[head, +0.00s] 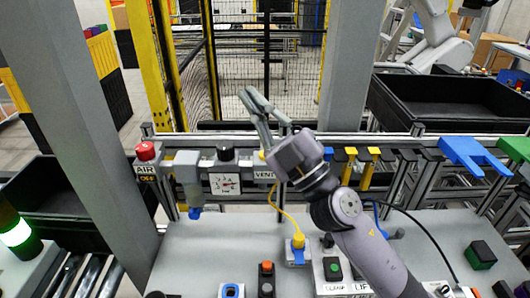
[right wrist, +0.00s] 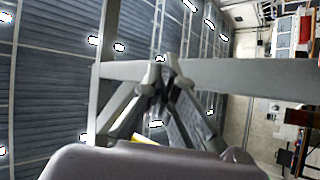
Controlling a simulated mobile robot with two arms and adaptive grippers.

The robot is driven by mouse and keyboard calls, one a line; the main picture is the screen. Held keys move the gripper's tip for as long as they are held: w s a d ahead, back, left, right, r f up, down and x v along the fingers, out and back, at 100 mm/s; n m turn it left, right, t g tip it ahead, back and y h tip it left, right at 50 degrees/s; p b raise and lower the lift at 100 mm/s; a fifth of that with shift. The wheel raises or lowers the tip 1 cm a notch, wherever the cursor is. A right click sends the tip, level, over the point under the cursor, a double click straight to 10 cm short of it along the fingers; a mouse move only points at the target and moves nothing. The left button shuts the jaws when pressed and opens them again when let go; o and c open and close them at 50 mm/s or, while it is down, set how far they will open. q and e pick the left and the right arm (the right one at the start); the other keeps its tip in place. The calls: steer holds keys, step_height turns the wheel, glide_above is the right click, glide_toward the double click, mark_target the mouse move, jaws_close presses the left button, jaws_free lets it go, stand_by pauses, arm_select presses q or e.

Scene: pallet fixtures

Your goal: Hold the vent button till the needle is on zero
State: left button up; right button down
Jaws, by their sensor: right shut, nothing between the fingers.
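The pressure gauge (head: 225,184) is a white square dial on the rail at the middle left. Its needle is too small to read against zero. The VENT label (head: 265,175) is to its right. A small bit of yellow (head: 262,155) shows above the label, partly covered by my right gripper; I cannot tell for sure that it is the vent button. My right gripper (head: 248,93) is shut and empty, its fingers pointing up and left, above the rail and apart from the panel. In the right wrist view its fingertips (right wrist: 160,65) meet. My left gripper is out of view.
A red AIR knob (head: 145,151) and a black knob (head: 226,153) stand on the rail. A grey post (head: 85,120) rises at the left. Blue and yellow hooks hang at the right. Buttons and a yellow-plugged cable (head: 298,245) are on the bench.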

steer(key=s+a+r+n+g+y, duration=0.2)
steer(key=s+a+n+g+y, duration=0.2)
steer(key=a+n+g, duration=0.5)
step_height(320, 180, down, 5)
steer(key=w+a+n+g+h, duration=0.1)
steer(key=a+n+g+h, duration=0.1)
steer(key=n+g+h, duration=0.45)
steer(key=w+d+m+t+h, duration=0.2)
steer(key=w+d+t+h, duration=0.4)
steer(key=w+d+h, duration=0.5)
steer(key=shift+w+d+f, duration=0.15)
steer(key=shift+w+d, duration=0.15)
steer(key=shift+d, duration=0.95)
steer(key=shift+f, duration=0.15)
